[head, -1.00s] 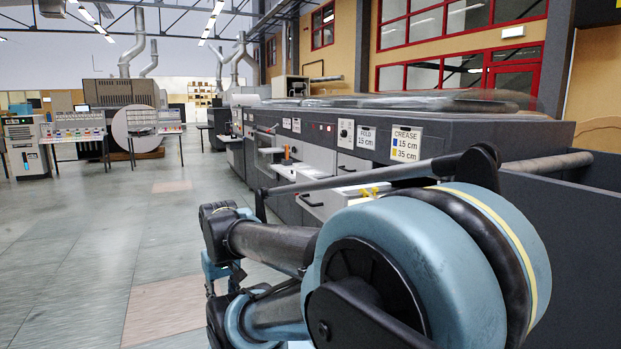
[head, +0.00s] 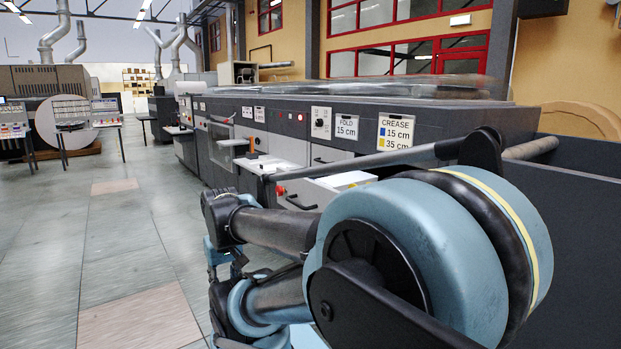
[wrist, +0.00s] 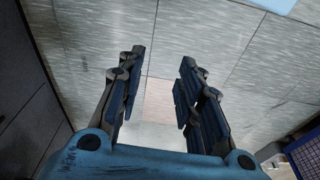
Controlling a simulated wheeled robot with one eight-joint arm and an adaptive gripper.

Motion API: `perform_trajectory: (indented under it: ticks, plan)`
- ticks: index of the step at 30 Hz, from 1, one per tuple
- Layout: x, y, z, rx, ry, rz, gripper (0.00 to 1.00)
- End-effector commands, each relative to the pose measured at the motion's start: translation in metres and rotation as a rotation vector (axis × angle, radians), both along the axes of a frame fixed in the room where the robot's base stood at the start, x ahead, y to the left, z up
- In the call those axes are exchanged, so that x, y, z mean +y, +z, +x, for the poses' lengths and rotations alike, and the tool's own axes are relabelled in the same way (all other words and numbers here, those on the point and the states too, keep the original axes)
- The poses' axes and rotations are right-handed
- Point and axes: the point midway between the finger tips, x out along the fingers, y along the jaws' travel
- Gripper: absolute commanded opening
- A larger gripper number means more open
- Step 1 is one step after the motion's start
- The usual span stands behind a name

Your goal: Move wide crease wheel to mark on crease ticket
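The crease ticket (head: 396,132) is a white card on the upper front of the long dark machine. It reads CREASE, with a blue square by 15 cm and a yellow square by 35 cm. I cannot make out a crease wheel in either view; my arm covers part of the machine front. My gripper (wrist: 158,65) is open and empty in the wrist view, with bare floor beyond its fingers. It is apart from the machine.
A FOLD 15 cm card (head: 346,127) is left of the crease ticket. A light drawer with a black handle (head: 297,202) stands out from the machine front. Open tiled floor (head: 130,235) lies to the left. A blue grid-like crate (wrist: 307,155) shows at lower right in the wrist view.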

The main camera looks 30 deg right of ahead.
Motion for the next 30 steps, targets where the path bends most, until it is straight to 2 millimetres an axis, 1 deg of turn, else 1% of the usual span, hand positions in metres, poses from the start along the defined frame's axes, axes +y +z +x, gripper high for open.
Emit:
perform_trajectory:
  ticks: [1, 2, 3, 4, 5, 7, 8, 11, 14, 15, 17, 18, 23, 27, 29, 30]
  plan:
    - [0.0, 0.0, 0.0, 0.0, 0.0, 0.0, 0.33]
    - [0.0, 0.0, 0.0, 0.0, 0.0, 0.0, 0.4]
    - [0.0, 0.002, -0.002, -0.003, -0.001, 0.0, 0.42]
    - [-0.001, 0.006, -0.006, -0.009, -0.003, 0.0, 0.42]
    - [-0.001, 0.009, -0.006, -0.01, -0.006, 0.0, 0.42]
    - [-0.004, 0.018, -0.001, -0.008, -0.019, 0.0, 0.42]
    - [-0.005, 0.024, 0.003, -0.005, -0.028, -0.001, 0.42]
    - [-0.015, 0.051, 0.021, 0.005, -0.064, 0.0, 0.42]
    - [-0.029, 0.086, 0.043, 0.018, -0.115, 0.0, 0.42]
    - [-0.036, 0.1, 0.053, 0.024, -0.137, 0.001, 0.42]
    - [-0.047, 0.12, 0.068, 0.032, -0.169, 0.001, 0.42]
    - [-0.055, 0.134, 0.077, 0.038, -0.19, 0.002, 0.42]
    - [-0.093, 0.183, 0.114, 0.061, -0.277, 0.006, 0.42]
    - [-0.131, 0.222, 0.144, 0.081, -0.351, 0.012, 0.42]
    - [-0.15, 0.237, 0.156, 0.089, -0.382, 0.015, 0.42]
    - [-0.163, 0.247, 0.163, 0.094, -0.403, 0.017, 0.42]
